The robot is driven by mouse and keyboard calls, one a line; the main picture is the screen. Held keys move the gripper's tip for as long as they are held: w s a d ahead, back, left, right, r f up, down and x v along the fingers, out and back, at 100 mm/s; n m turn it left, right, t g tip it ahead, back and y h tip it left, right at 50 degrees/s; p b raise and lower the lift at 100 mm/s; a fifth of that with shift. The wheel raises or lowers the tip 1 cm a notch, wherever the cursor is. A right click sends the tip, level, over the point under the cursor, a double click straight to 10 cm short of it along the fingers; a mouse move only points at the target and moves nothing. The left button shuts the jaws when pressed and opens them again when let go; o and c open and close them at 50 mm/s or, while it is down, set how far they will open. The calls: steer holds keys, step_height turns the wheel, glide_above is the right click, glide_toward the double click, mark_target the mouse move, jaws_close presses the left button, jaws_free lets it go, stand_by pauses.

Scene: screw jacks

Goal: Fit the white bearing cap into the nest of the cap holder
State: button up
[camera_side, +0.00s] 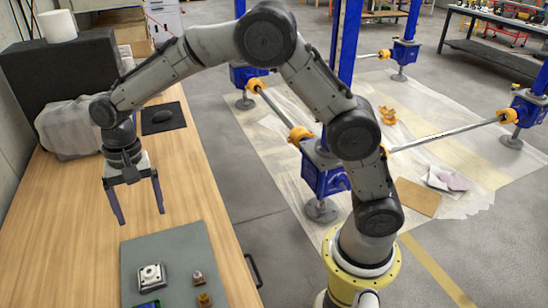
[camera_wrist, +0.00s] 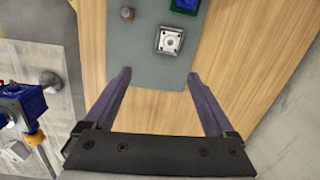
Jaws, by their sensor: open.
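A white, roughly square piece (camera_side: 151,277) with a round raised centre lies on the grey-green mat and looks like the bearing cap. It also shows in the wrist view (camera_wrist: 169,40), beyond my fingertips. My gripper (camera_side: 141,217) hangs above the table, pointing down, fingers apart and empty. In the wrist view the gap between its fingertips (camera_wrist: 160,73) is clear.
On the mat (camera_side: 180,250) also stand a small metal-topped part (camera_side: 198,278) and a brass-coloured part (camera_side: 204,299), right of the white piece. A plastic-covered bulky object (camera_side: 68,128) and a black pad (camera_side: 163,117) are farther back. The wooden table (camera_side: 60,220) is bare at left.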

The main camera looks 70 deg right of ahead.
steer(key=s+d+r+n+t, duration=0.2)
steer(key=s+d+r+n, duration=0.1)
steer(key=s+d+r, duration=0.5)
steer(key=s+d+r+n+t, duration=0.1)
steer(key=s+d, duration=0.1)
steer(key=s, duration=0.4)
steer(key=s+d+r+n+t, duration=0.1)
steer(key=s+d+n, duration=0.1)
steer(key=s, duration=0.5)
steer(key=s+d+n+t+h, duration=0.1)
steer(key=s+d+n, duration=0.1)
steer(key=s, duration=0.5)
steer(key=shift+d+r+t, duration=0.4)
steer(key=shift+d, duration=0.45)
